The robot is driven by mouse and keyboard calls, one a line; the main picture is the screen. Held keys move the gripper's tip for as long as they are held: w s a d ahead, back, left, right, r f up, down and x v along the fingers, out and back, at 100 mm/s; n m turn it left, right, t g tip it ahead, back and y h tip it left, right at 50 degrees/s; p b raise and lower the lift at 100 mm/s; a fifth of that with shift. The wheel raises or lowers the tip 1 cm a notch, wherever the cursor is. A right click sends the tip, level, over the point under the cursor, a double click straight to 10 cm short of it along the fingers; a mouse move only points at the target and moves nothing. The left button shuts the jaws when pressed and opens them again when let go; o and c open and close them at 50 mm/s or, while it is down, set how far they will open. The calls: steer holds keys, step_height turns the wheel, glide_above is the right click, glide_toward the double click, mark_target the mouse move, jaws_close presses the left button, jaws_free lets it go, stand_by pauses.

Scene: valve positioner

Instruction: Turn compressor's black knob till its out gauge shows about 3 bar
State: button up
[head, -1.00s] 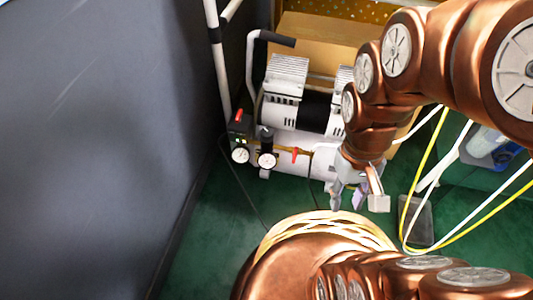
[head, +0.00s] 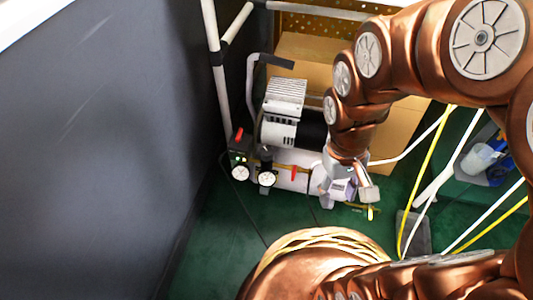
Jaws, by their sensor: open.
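The compressor (head: 287,95) stands on the green floor by the dark wall, with a white tank and a ribbed silver motor head. Its black knob (head: 266,153) stands upright at the tank's left front. A round white gauge (head: 267,179) sits just below the knob, and a second gauge (head: 241,173) sits to its left under a black box with a red switch. The needles are too small to read. My gripper (head: 347,196) is open and empty at the tank's right end, well right of the knob. It hides that end of the tank.
A red-handled valve (head: 293,173) sticks out between the knob and my gripper. White pipes (head: 215,70) rise at the wall. A cardboard box (head: 310,55) stands behind. Yellow and white hoses (head: 432,180) hang at the right. Green floor lies open in front of the gauges.

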steer(key=w+a+n+t+p, duration=0.1)
steer(key=w+a+n+p, duration=0.3)
steer(key=w, duration=0.7)
steer(key=n+t+p, duration=0.1)
steer(key=n+p, duration=0.2)
steer(key=p, duration=0.3)
glide_above(267, 150)
steer(key=f, duration=0.4)
steer(key=shift+s+d, duration=0.25)
steer(key=shift+w+a+f, duration=0.25)
steer(key=shift+f, duration=0.2)
step_height(267, 150, down, 7)
steer(key=shift+f+b, duration=0.2)
steer(key=shift+b, duration=0.95)
steer(key=c, duration=0.9)
